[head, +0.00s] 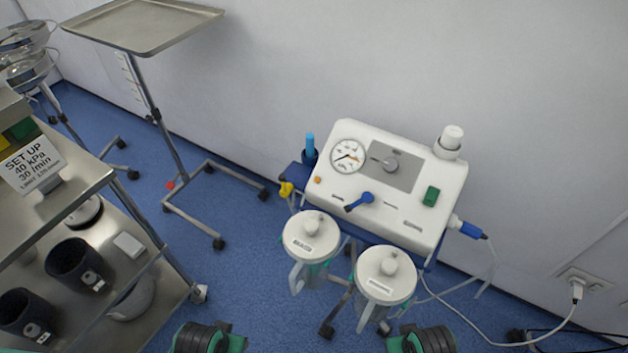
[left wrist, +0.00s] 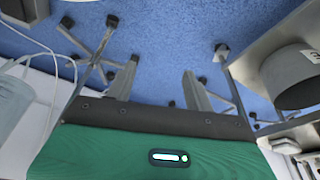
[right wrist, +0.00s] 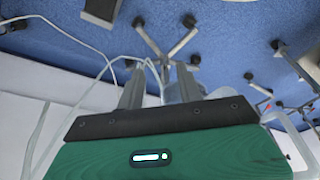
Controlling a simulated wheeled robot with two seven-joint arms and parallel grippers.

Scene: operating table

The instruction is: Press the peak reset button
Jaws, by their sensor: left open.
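The white suction unit (head: 385,205) stands by the wall, right of centre in the head view.
Two lidded canisters (head: 311,236) (head: 385,274) stand in front of the unit. A steel cart (head: 130,265) with dark pots is at left, and a tray stand (head: 145,25) behind it. A cable (head: 450,312) runs to a wall socket (head: 577,284). Blue floor lies open between.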

